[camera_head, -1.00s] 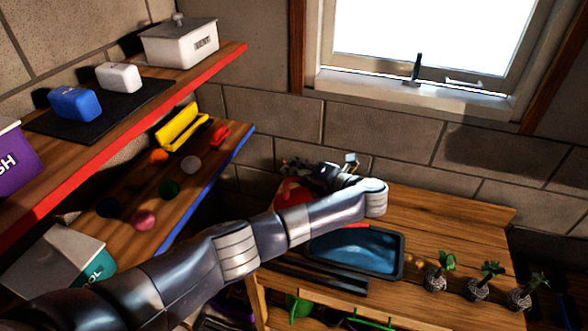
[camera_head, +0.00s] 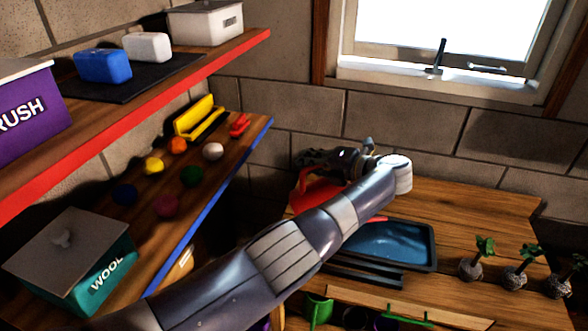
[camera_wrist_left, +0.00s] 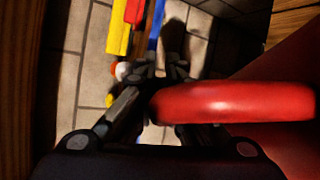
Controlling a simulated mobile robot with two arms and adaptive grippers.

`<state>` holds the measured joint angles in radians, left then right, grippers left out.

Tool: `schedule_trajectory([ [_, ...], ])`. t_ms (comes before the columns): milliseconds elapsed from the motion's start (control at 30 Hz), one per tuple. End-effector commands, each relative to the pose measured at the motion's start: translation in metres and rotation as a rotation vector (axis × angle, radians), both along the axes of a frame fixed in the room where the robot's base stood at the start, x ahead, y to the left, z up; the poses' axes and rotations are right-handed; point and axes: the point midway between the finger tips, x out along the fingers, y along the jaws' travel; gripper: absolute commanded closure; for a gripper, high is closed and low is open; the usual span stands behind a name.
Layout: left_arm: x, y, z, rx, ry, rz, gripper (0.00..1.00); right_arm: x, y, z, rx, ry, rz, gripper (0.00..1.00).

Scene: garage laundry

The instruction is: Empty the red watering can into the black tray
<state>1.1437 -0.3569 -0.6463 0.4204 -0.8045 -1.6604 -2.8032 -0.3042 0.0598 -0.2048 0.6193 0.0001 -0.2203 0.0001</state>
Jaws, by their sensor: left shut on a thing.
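The red watering can (camera_head: 312,192) is at the back left of the wooden table, partly hidden behind my left arm. A small red part (camera_head: 377,219), probably its spout, shows at the tray's far edge. My left gripper (camera_head: 322,158) is shut on the can's red handle, which also fills the right of the left wrist view (camera_wrist_left: 235,102). The black tray (camera_head: 433,252) lies on the table in front of the can, with a blue, water-like surface inside. My forearm covers its left part. I cannot tell the can's tilt or whether water is flowing. My right gripper is out of view.
Several small plants (camera_head: 471,268) stand right of the tray. Left are a shelf with a red edge (camera_head: 150,118) and a lower one with a blue edge (camera_head: 225,193), holding coloured balls and a teal box (camera_head: 75,262). A brick wall and window stand behind.

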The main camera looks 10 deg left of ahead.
Motion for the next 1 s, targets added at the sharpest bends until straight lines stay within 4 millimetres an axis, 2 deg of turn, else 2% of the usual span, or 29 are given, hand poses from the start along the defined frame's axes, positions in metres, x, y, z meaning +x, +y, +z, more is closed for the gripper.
schedule_trajectory([
  [33,0.001,-0.006,-0.005,-0.003,-0.002,-0.009,1.0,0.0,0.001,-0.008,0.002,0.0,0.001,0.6],
  [167,0.001,-0.01,-0.006,-0.008,-0.003,-0.017,1.0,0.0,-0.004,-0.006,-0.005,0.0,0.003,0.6],
  [333,0.0,-0.005,-0.005,-0.032,-0.011,-0.017,1.0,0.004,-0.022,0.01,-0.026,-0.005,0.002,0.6],
  [500,-0.004,0.003,-0.008,-0.072,-0.026,-0.016,1.0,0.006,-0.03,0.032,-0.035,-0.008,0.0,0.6],
  [667,-0.008,0.014,-0.015,-0.129,-0.047,-0.016,1.0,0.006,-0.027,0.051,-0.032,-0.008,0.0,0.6],
  [900,-0.017,0.036,-0.03,-0.244,-0.093,-0.014,1.0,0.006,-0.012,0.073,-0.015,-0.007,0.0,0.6],
  [1000,-0.019,0.041,-0.044,-0.315,-0.12,-0.015,1.0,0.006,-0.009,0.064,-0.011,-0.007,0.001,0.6],
])
